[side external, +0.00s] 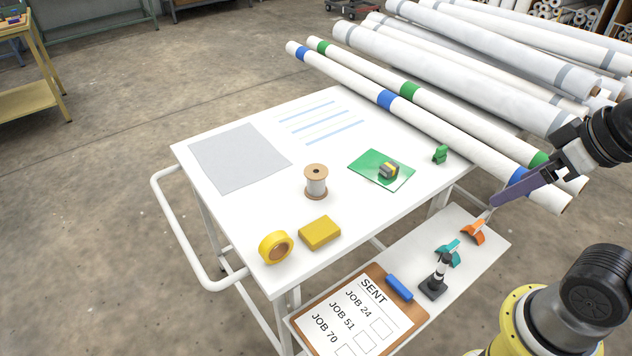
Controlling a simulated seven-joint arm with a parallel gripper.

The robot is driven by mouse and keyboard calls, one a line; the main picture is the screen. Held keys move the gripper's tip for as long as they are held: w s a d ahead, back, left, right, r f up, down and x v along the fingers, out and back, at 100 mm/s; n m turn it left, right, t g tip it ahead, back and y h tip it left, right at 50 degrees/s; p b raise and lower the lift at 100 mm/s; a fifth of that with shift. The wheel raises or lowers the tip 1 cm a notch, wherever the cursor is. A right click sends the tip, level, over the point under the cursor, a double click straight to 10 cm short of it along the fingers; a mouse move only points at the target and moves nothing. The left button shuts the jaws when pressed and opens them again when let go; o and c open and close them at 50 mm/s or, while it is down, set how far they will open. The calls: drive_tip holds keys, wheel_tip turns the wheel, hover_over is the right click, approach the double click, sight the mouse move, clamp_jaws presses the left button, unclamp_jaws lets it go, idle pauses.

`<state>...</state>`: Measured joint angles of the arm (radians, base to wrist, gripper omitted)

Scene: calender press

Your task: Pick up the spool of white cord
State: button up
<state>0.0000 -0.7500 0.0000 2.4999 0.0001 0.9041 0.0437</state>
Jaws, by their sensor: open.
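The spool of white cord (317,184) stands upright near the middle of the white table, with brown end flanges and pale cord wound between them. My gripper (492,207) is at the right of the picture, beyond the table's right edge and well apart from the spool. It is seen from the side with its tip pointing down and left. Its jaws are open and nothing shows between them.
On the white table (235,190), a yellow tape roll (275,247) and yellow block (320,233) lie in front of the spool. A green mat (367,172) lies to its right, a grey sheet (240,158) to its left. Long white rolls (450,125) cross the table's back right.

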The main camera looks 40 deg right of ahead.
drive_tip(key=w+r+m, duration=0.7)
drive_tip(key=w+r, duration=0.4)
drive_tip(key=r, duration=0.1)
drive_tip(key=m+g, duration=0.5)
drive_tip(key=m, duration=0.2)
hover_over(316, 171)
wheel_tip(316, 171, down, 23)
drive_tip(key=shift+g, duration=0.3)
wheel_tip(316, 171, down, 13)
drive_tip(key=shift+r, duration=0.1)
drive_tip(key=shift+f, duration=3)
drive_tip(key=c, duration=1.2)
